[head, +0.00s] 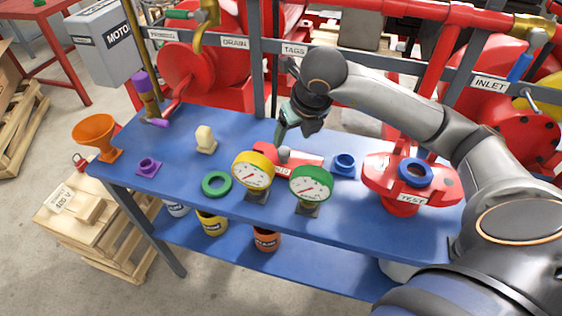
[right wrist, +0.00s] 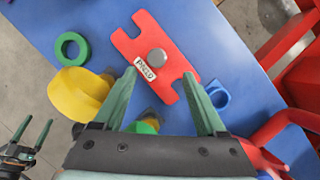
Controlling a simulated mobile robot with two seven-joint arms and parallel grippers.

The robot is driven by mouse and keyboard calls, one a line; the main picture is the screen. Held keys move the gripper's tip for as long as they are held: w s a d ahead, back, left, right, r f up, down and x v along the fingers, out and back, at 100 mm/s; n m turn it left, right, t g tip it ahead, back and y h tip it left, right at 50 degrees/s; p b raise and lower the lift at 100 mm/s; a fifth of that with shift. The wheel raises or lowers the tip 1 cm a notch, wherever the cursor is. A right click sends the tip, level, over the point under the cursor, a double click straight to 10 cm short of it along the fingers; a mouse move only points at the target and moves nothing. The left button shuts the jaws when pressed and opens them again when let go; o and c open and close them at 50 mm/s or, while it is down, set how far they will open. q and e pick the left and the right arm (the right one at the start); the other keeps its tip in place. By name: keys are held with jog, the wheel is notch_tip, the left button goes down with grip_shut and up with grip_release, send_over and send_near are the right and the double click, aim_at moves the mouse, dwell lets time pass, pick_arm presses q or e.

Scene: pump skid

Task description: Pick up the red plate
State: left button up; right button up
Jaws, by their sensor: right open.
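The red plate (head: 308,160) lies flat on the blue bench, behind the yellow and green gauges, which partly hide it in the head view. In the right wrist view the red plate (right wrist: 148,32) shows notched ends, a grey round knob (right wrist: 156,57) and a white label. My right gripper (head: 280,137) is above the plate, pointing down. In the right wrist view its green fingers (right wrist: 160,74) are apart, over the plate's near side, with nothing between them. My left gripper (right wrist: 31,133) shows at the lower left of that view, fingers apart and empty.
The yellow gauge (head: 252,170) and green gauge (head: 311,184) stand close in front of the plate. A blue ring fitting (head: 344,164) and red TEST flange (head: 398,180) are to the right. A green ring (head: 217,184) lies left. Red pipework (head: 450,14) and a rail stand behind.

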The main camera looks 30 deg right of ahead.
aim_at(284, 150)
jog(key=x, duration=0.8)
jog(key=shift+w+a+f+p, duration=0.2)
jog(key=shift+f+p, duration=0.1)
grip_shut()
jog(key=shift+w+r, duration=0.1)
jog(key=shift+r, duration=0.05)
dwell(0.9)
